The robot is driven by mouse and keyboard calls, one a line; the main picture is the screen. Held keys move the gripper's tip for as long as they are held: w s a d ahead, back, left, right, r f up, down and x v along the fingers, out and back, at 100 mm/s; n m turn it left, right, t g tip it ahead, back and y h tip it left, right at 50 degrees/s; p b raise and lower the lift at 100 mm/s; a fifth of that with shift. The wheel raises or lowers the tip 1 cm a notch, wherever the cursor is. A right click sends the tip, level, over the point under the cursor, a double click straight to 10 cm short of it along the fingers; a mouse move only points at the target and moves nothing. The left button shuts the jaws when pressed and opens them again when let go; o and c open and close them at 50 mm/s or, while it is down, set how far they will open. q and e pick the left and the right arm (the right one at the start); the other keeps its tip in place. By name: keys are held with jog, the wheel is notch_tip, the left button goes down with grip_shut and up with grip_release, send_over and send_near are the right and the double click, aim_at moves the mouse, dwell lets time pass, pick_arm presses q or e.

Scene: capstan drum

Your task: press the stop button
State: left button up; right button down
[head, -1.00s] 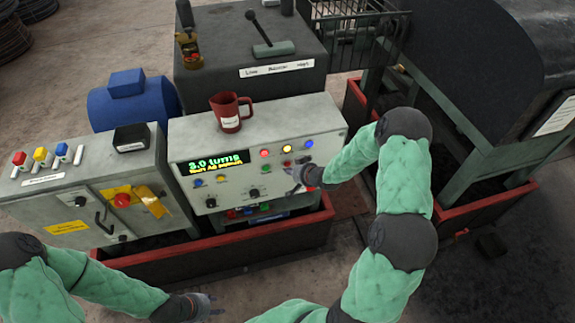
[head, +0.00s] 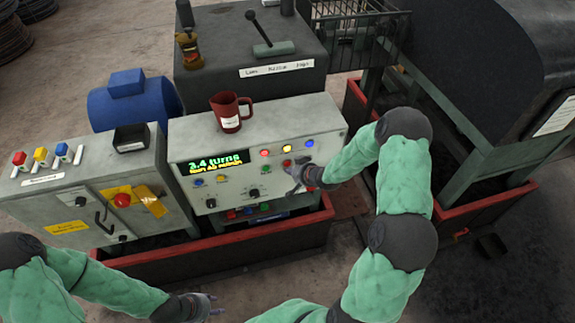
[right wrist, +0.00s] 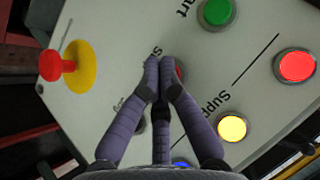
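The grey control panel (head: 235,145) stands in the middle of the head view. In the right wrist view, a red button (right wrist: 180,70) shows behind my right fingertips, mostly hidden. Its label beside it begins with "S" and is partly covered. My right gripper (right wrist: 164,72) has its fingers together, with the tips over this button; whether they touch it I cannot tell. In the head view my right gripper (head: 292,171) is at the panel's right part. My left gripper (head: 216,305) is low in front of the red trough, empty, its fingers apart.
A green button (right wrist: 216,12) labelled Start, a red lamp (right wrist: 297,65), a yellow lamp (right wrist: 232,127) and a red mushroom button (right wrist: 57,66) on yellow surround the fingers. A red jug (head: 230,112) stands on the panel top. The display (head: 212,163) reads 3.4 turns.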

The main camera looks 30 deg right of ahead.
jog(key=shift+w, duration=0.1)
jog(key=shift+w+d, duration=0.1)
jog(key=shift+w, duration=0.2)
jog(key=shift+w+d, duration=0.1)
jog(key=shift+w, duration=0.3)
dwell(0.9)
jog(key=shift+s+a, duration=0.2)
jog(key=shift+s, duration=0.6)
jog(key=s, duration=0.2)
jog(key=s+a, duration=0.1)
jog(key=s, duration=0.2)
jog(key=shift+a, duration=0.1)
dwell(0.9)
